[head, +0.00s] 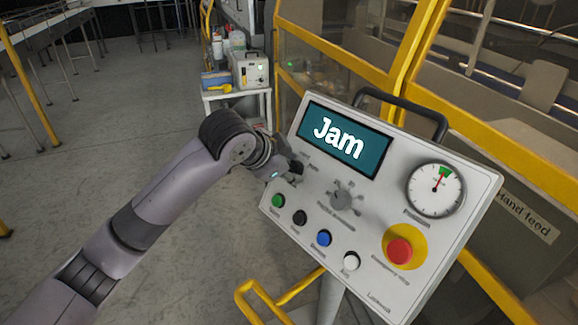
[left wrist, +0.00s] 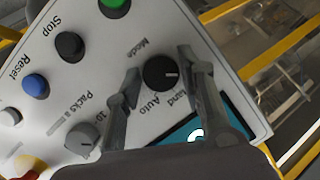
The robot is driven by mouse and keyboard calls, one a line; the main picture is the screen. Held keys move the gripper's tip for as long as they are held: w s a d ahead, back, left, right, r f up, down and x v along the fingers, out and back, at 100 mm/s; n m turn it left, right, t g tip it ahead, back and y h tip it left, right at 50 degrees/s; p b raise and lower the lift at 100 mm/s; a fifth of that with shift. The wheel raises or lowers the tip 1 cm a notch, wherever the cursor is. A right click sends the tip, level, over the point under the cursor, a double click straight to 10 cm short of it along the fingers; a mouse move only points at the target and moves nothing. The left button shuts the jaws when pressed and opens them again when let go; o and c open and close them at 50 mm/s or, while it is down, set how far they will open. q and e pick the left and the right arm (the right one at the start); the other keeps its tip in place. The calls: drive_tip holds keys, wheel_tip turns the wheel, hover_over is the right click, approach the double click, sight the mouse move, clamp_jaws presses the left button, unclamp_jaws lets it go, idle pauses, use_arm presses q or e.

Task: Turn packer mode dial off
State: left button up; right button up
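The mode dial (left wrist: 160,73) is a round black knob with a pale mark, on the light grey control panel (head: 385,200). In the left wrist view the words Mode and Auto stand by it, and another label is partly covered by a finger. My left gripper (left wrist: 158,60) is open, one finger on each side of the dial. Whether the fingers touch it I cannot tell. In the head view my left gripper (head: 292,172) is at the panel's left edge below the screen and hides the dial. My right gripper is not in view.
The panel's screen (head: 343,139) reads Jam. Green, black, blue and white buttons, a grey knob (head: 346,197), a red emergency button (head: 399,251) and a gauge (head: 436,190) share the panel. Yellow guard frames stand behind; a cart (head: 237,98) is at the back.

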use_arm(q)
drive_tip(key=shift+o, duration=1.4)
drive_tip(key=shift+r, duration=0.1)
drive_tip(key=v, duration=1.2)
